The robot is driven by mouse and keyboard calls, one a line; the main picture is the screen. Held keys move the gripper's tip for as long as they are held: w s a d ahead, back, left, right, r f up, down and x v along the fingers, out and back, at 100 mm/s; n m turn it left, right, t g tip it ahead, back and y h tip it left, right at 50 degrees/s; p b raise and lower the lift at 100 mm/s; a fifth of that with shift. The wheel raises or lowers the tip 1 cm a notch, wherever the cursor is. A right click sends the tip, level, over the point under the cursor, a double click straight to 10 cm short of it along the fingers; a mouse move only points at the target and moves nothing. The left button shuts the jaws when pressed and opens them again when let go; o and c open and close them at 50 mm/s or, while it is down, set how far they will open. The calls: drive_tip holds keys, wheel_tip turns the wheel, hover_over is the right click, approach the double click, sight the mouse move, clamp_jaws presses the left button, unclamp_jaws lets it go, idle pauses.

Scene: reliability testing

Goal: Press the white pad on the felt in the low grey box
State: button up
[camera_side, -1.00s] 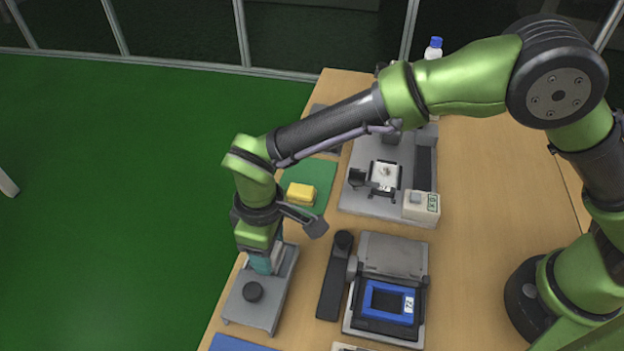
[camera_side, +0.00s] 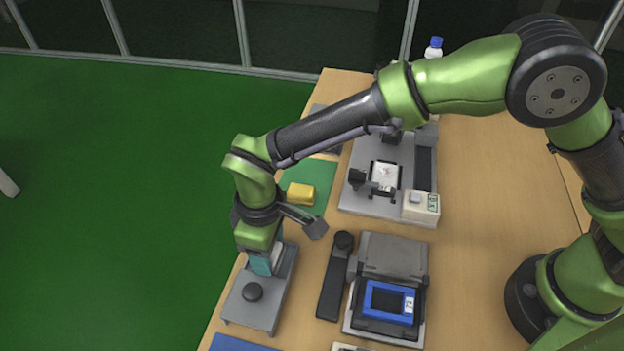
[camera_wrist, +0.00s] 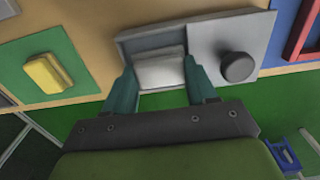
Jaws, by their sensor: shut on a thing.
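The low grey box (camera_side: 238,308) stands near the table's left edge, with a round black knob (camera_side: 253,292) on its top. In the wrist view the box (camera_wrist: 212,35) shows an open recess at its left end and the knob (camera_wrist: 236,66) at its right. My gripper (camera_wrist: 160,72) is shut on the white pad (camera_wrist: 160,70), one teal finger on each side. The pad is at the recess; whether it touches the felt I cannot tell, as the felt is hidden. In the side view my gripper (camera_side: 264,264) is over the box's far end and the pad is mostly hidden.
A yellow block (camera_side: 300,194) lies on a green mat (camera_side: 322,176) behind the box. A device with a blue frame (camera_side: 388,302) and a black handle (camera_side: 334,285) stand to the right. A grey machine (camera_side: 390,205) stands farther back. A blue mat (camera_side: 238,343) is at the front.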

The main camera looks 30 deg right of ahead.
drive_tip(key=shift+d+f, duration=0.1)
drive_tip(key=shift+f, duration=0.15)
drive_tip(key=shift+r, duration=3.7)
drive_tip(key=shift+w, duration=0.1)
